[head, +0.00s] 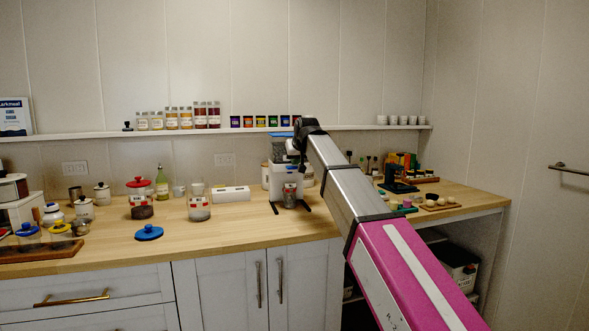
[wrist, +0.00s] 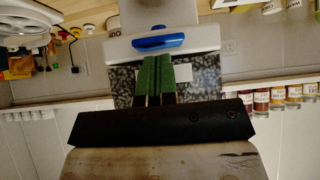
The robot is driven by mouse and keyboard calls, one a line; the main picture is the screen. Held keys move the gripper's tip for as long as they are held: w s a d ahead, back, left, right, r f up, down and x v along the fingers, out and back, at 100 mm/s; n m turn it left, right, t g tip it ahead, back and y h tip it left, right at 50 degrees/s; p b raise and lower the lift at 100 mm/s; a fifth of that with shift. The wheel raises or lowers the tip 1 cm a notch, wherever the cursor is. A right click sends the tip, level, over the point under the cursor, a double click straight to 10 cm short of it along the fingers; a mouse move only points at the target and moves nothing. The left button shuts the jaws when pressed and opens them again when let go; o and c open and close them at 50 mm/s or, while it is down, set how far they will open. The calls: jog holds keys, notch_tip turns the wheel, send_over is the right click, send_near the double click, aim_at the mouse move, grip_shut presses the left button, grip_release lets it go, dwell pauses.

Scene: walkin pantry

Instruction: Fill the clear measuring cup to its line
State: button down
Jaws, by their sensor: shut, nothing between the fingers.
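In the head view a white dispenser (head: 286,178) with a blue top stands on the counter under the shelf. A small clear cup (head: 289,196) sits at its foot; I cannot make out a line or its fill level. My gripper (wrist: 154,62) is shut and empty in the wrist view, its green finger pads together. They point at the dispenser's white front, just below a blue lever (wrist: 158,42) in the picture. I cannot tell if they touch it. A speckled panel with a white label (wrist: 183,74) shows behind the fingers. In the head view my fingertips are hidden behind my wrist.
A wall shelf (head: 75,136) above the counter holds several spice jars (head: 186,117) and small colored tins. A glass jar (head: 198,207), a red-lidded jar (head: 139,190) and a blue lid (head: 149,232) stand left of the dispenser. The counter's front middle is clear.

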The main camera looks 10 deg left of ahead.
jog(key=v, duration=1)
jog(key=shift+r, duration=0.4)
jog(key=shift+d, duration=0.1)
jog(key=shift+s, duration=0.1)
